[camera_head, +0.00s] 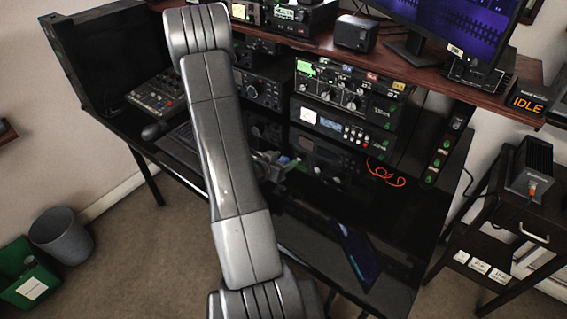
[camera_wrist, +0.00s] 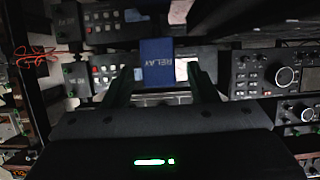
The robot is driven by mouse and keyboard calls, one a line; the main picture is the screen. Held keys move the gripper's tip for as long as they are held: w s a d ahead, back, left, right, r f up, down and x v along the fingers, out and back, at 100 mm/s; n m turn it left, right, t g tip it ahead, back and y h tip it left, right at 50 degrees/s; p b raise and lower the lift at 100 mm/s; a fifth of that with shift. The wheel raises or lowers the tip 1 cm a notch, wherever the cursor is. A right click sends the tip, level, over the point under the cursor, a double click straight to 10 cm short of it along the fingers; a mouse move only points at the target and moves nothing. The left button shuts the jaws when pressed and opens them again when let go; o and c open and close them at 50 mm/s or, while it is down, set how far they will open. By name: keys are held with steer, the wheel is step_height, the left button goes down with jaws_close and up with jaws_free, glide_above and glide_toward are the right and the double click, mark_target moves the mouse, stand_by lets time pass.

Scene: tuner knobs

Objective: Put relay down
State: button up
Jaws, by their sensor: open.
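The relay (camera_wrist: 157,64) is a small blue block with its name in pale letters. In the wrist view it stands out ahead of my gripper (camera_wrist: 160,80), between the two dark fingers. The fingers are open, with a visible gap on either side of the block. In the head view my gripper (camera_head: 274,166) is low over the black desk (camera_head: 300,225), in front of the stacked radios. The relay is too small and partly covered there to make out clearly. I cannot tell what its underside rests on.
Radios (camera_head: 345,92) stand stacked at the back of the desk, under a wooden shelf (camera_head: 430,72). A red cable (camera_head: 385,174) lies right of my gripper. A dark flat device (camera_head: 357,254) lies near the front edge. The desk between them is mostly clear.

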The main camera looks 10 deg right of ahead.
mark_target(283, 159)
steer(key=shift+w+d+f, duration=0.15)
steer(key=shift+w, duration=0.05)
steer(key=c, duration=1.1)
steer(key=shift+r, duration=0.2)
steer(key=shift+c, duration=0.2)
steer(key=shift+r+p, duration=0.7)
steer(key=shift+r, duration=4.1)
